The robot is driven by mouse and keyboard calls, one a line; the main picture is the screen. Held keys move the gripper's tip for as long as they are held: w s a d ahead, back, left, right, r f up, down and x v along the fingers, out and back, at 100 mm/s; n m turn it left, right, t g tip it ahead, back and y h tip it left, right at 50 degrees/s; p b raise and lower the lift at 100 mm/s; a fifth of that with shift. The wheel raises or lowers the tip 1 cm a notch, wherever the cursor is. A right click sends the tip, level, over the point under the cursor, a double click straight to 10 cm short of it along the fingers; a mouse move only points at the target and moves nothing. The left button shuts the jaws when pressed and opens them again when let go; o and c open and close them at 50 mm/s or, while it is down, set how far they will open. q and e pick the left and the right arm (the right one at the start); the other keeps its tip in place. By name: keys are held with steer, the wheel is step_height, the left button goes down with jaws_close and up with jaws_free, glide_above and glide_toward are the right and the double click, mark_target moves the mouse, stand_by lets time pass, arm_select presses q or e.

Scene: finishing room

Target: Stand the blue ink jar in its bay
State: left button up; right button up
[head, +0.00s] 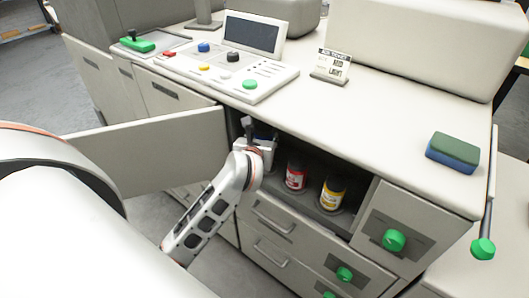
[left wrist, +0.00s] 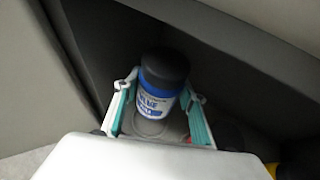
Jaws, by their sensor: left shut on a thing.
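The blue ink jar (left wrist: 155,103) has a black cap and a white and blue label. It is between the two fingers of my left gripper (left wrist: 162,108) in the left wrist view. In the head view my left gripper (head: 262,143) is at the left end of the open cabinet compartment, shut on the jar, which is mostly hidden there. A pale round patch shows just below the jar in the wrist view; I cannot tell whether the jar touches the floor of the compartment. My right gripper is not in view.
A red-label jar (head: 295,177) and a yellow-label jar (head: 333,193) stand to the right in the same compartment. The open cabinet door (head: 150,150) is at left. The countertop (head: 390,125) above holds a control panel (head: 225,75), a small sign (head: 331,65) and a sponge (head: 453,152).

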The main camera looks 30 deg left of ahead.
arm_select(q)
step_height(320, 180, down, 6)
steer(key=shift+w+f+b, duration=0.15)
steer(key=shift+f+b, duration=0.1)
steer(key=shift+b, duration=0.25)
steer(key=shift+w+f, duration=0.15)
steer(key=shift+w, duration=0.1)
steer(key=shift+f, duration=0.1)
steer(key=o, duration=1.4)
steer(key=shift+f, duration=0.1)
